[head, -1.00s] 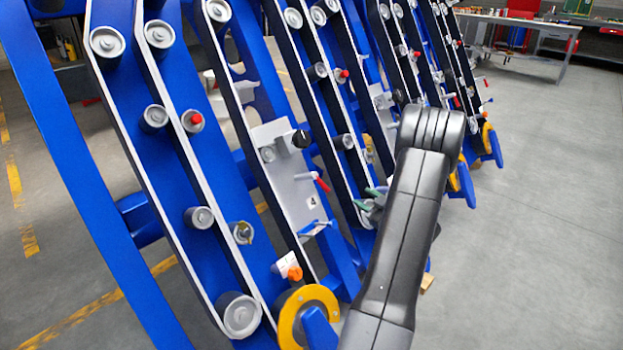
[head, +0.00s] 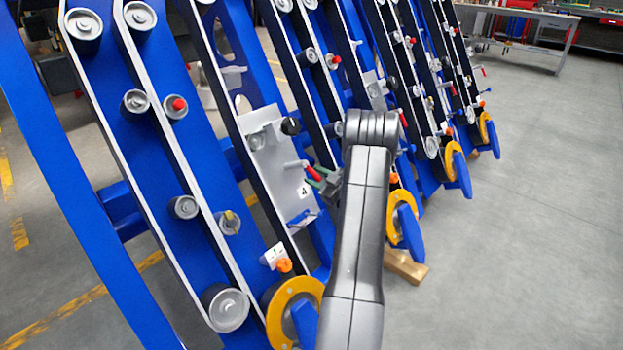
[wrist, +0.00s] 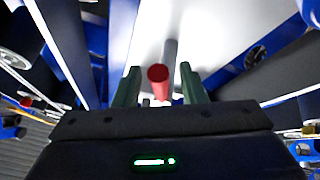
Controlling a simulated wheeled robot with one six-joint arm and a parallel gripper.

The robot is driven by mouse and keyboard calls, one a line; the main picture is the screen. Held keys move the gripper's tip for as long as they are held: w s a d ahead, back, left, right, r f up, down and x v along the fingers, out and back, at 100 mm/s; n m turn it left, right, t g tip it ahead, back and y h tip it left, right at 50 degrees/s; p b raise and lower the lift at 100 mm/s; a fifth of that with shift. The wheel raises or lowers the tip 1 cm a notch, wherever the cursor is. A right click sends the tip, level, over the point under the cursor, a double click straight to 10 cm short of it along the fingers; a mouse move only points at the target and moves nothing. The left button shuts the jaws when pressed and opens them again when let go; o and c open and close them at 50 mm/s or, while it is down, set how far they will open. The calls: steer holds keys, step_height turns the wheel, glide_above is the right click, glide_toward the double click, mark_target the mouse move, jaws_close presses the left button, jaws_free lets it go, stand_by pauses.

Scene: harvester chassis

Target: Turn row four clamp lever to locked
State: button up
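The clamp lever (head: 312,172) has a red grip on a grey shaft and sticks out from a pale grey plate (head: 282,178) on a blue row. A small label on that plate (head: 304,190) looks like a 4. My gripper (head: 322,180) has green fingers and is at the lever's red end, partly hidden by my arm. In the wrist view the red tip (wrist: 158,75) shows between the two open fingers (wrist: 160,85), with gaps on both sides. I cannot tell how deep it sits between them.
A black knob (head: 291,126) is above the lever on the same plate, and a blue handle (head: 301,221) is below it. An orange knob (head: 284,265) and a yellow ring (head: 293,305) are lower down. Neighbouring blue rows stand close on both sides. Open floor (head: 510,230) lies to the right.

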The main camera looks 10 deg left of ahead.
steer(key=shift+x, duration=1.1)
jaws_close()
steer(key=shift+s+a+f+m+t+h+p, duration=0.15)
steer(key=shift+s+m+t+h, duration=0.2)
steer(key=shift+m, duration=0.7)
steer(key=shift+s+a+m+t+h+p, duration=0.2)
steer(key=shift+m+t+h, duration=0.25)
steer(key=shift+m, duration=0.55)
steer(key=shift+s+a+f+m+t+h+p, duration=0.1)
steer(key=shift+s+m+t+h, duration=0.25)
steer(key=shift+m, duration=0.7)
jaws_free()
